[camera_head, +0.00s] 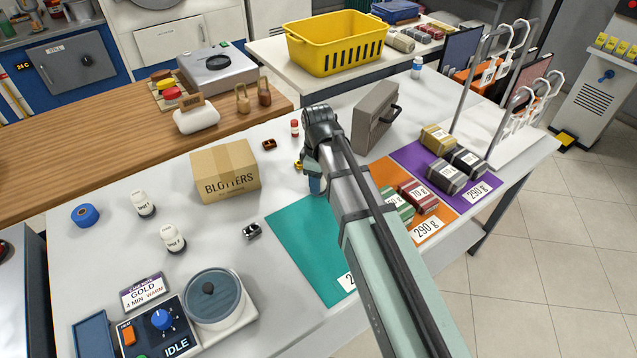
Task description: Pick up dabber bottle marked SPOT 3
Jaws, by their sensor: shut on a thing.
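My gripper (314,178) points down at the table's middle, largely hidden behind my own arm. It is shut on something. A small blue and pale part of a thing (317,187) shows below it, beside the arm. I cannot tell whether this is the bottle marked SPOT 3.
A BLOTTERS carton (225,171) stands left of my arm. A grey case (375,117) stands behind it. Teal (300,235), orange and purple mats lie around the arm, with weights on the latter two. A pot (214,297) sits on a heater at front left.

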